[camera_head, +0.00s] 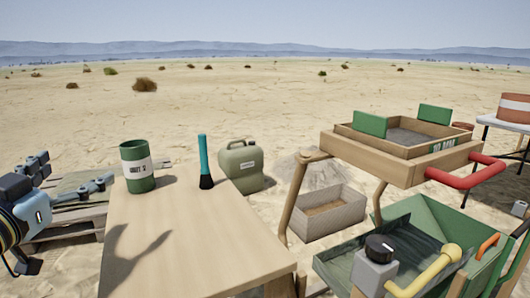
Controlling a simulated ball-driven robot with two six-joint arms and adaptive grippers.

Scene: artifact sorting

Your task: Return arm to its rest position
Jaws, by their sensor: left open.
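My left gripper (74,172) is at the far left edge, beside the wooden table (190,240). Its two dark and grey fingers are spread wide apart with nothing between them. A shadow shaped like an arm and gripper falls on the left part of the table top. My right gripper does not show.
A green can with a white label (137,167) and a teal-handled brush (205,162) stand on the table's far side. At right are a wooden sieve (370,152) with a red handle, a crate (330,220) and a green bin (420,213).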

